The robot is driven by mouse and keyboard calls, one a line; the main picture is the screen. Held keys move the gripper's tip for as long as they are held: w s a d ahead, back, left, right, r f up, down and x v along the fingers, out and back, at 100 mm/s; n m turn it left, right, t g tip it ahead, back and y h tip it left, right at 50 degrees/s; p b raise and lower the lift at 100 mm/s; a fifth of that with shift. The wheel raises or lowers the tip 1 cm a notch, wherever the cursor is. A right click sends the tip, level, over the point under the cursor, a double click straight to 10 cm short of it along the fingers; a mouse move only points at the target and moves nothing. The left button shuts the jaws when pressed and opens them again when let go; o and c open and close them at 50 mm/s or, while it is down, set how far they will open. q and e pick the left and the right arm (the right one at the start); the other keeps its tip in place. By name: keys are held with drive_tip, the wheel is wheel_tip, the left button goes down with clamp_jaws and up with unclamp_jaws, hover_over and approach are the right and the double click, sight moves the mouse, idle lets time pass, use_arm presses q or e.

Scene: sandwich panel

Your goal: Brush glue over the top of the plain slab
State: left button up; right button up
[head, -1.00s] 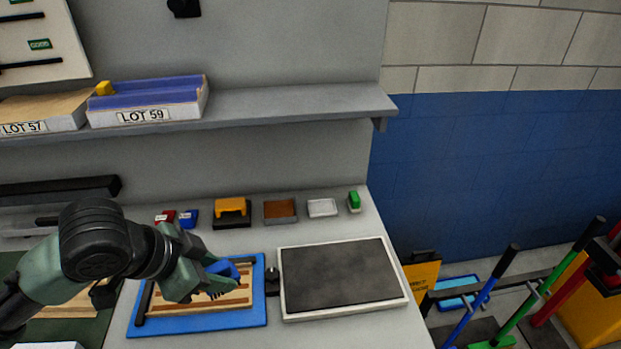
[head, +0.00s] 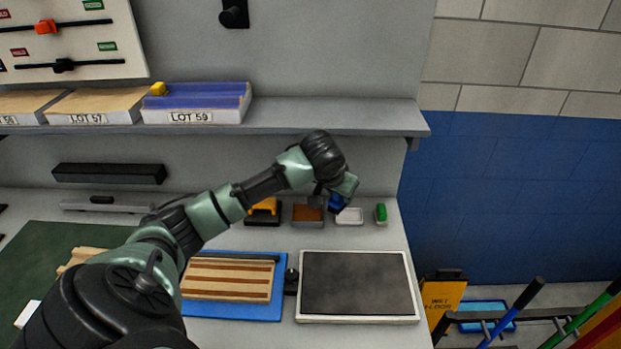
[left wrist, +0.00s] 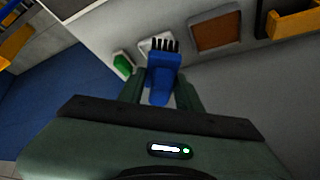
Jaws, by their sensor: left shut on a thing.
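My left gripper (head: 342,188) is shut on a blue brush (head: 336,203) at the back of the bench, by a small white tray (head: 350,216). In the left wrist view the brush (left wrist: 160,82) points its black bristles at the white tray (left wrist: 144,47); whether they touch is unclear. A board with cream and brown stripes (head: 228,278) lies on a blue base (head: 232,312) at the front. Right of it lies a plain dark grey slab (head: 357,283) with a pale rim. Which of these is the task's slab I cannot tell. My right gripper is out of view.
A brown-topped block (head: 308,214), a yellow-handled tool (head: 263,208) and a green piece (head: 381,212) stand along the back. A small black knob (head: 291,280) sits between board and slab. The shelf (head: 330,119) overhangs the bench behind my gripper.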

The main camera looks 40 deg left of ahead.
use_arm(q)
drive_tip(key=w+a+f+n+g+y+p, duration=0.1)
drive_tip(key=a+f+n, duration=0.15)
drive_tip(key=a, duration=0.35)
drive_tip(key=a+f+n+y+p, duration=0.1)
drive_tip(key=a+f+n, duration=0.15)
drive_tip(key=a, duration=0.35)
wheel_tip(320, 180, down, 5)
drive_tip(key=b, duration=0.7)
drive_tip(key=shift+f+b, duration=0.1)
drive_tip(key=shift+b, duration=0.3)
drive_tip(key=shift+f, duration=0.5)
idle(0.5)
wheel_tip(320, 180, up, 7)
drive_tip(key=p, duration=0.8)
